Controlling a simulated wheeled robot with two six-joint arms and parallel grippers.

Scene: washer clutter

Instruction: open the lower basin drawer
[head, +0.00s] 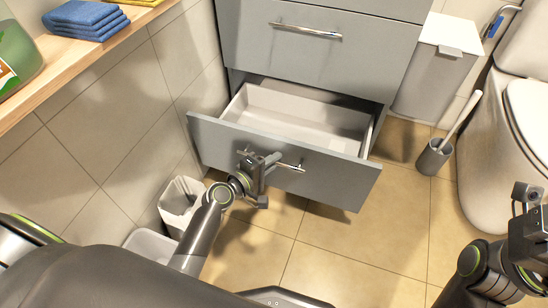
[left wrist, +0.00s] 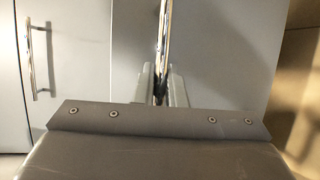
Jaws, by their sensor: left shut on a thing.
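The lower basin drawer (head: 300,165) is grey-fronted with a white inside and stands pulled out, and the part of its inside in view looks empty. Its chrome bar handle (head: 292,167) is on the front panel. My left gripper (head: 268,163) is shut on the left part of this handle. In the left wrist view the handle (left wrist: 164,50) runs between the two fingers (left wrist: 161,88). The upper drawer (head: 320,40) above it is closed. My right gripper is cut off at the right edge of the head view, where only part of that arm (head: 490,270) shows.
A white bin (head: 180,197) stands on the floor left of the drawer. A grey lidded bin (head: 435,75), a toilet brush in its holder (head: 434,157) and the toilet (head: 490,165) are to the right. Tiled floor (head: 340,255) in front is clear. A wooden shelf (head: 60,55) with blue cloths is upper left.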

